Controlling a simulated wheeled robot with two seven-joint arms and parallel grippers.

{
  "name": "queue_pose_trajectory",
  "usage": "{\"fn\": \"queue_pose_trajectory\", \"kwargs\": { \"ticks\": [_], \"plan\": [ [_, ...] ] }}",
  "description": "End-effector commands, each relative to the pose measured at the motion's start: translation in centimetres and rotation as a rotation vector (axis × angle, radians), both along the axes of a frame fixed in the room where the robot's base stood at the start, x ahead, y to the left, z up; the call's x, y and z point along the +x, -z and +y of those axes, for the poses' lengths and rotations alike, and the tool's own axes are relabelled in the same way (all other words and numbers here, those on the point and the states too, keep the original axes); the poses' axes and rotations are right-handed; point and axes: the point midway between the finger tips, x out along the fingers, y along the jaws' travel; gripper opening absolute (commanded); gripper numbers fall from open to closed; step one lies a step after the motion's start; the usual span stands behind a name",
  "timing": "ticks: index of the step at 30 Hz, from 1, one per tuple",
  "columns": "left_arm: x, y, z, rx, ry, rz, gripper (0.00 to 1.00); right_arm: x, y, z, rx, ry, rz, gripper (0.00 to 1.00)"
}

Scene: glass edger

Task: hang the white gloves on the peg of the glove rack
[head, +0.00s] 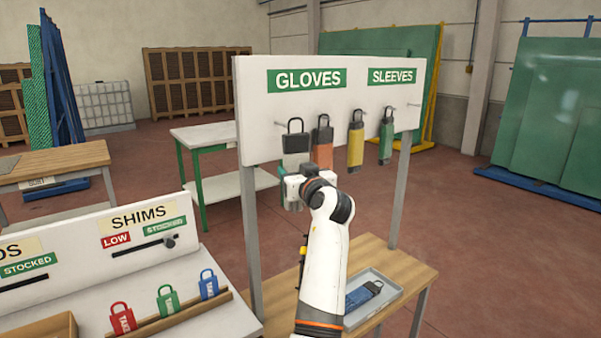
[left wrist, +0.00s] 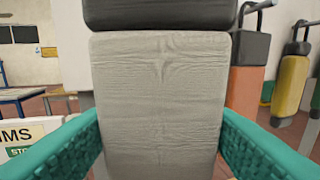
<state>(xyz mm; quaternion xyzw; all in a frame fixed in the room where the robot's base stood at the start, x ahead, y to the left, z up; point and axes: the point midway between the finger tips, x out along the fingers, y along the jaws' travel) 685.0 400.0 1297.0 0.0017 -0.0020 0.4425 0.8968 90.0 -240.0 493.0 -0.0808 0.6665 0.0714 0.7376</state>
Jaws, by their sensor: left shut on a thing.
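The white gloves (head: 296,160), a pale grey-white bundle with a black cuff and a black loop on top, hang upright in front of the glove rack (head: 250,90). My left gripper (head: 293,190) is shut on their lower part. In the left wrist view the white gloves (left wrist: 158,105) fill the middle between the teal fingers (left wrist: 155,150), with the black cuff above. A thin peg (head: 281,122) sticks out from the board at the loop's left. I cannot tell whether the loop is around it. My right gripper is not in view.
Orange gloves (head: 322,150) hang close to the right, then yellow (head: 356,145) and green (head: 386,142) items. A bare peg (head: 414,105) is at the far right. Below, a grey tray (head: 392,292) holds a blue item. A shims board (head: 95,245) stands at left.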

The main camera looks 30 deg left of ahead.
Motion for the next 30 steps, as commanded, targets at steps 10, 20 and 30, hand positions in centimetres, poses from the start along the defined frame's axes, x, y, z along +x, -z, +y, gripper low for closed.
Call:
{"fn": "queue_pose_trajectory", "kwargs": {
  "ticks": [10,20,30],
  "plan": [
    [0.8,0.1,2.0,0.001,0.000,0.001,0.33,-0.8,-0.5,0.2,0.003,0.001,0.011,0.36],
    [1.6,0.3,3.8,0.001,0.000,0.001,0.33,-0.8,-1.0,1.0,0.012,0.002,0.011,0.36],
    [2.3,1.1,5.6,0.002,0.000,-0.001,0.33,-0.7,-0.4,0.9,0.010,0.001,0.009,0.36]
  ]
}}
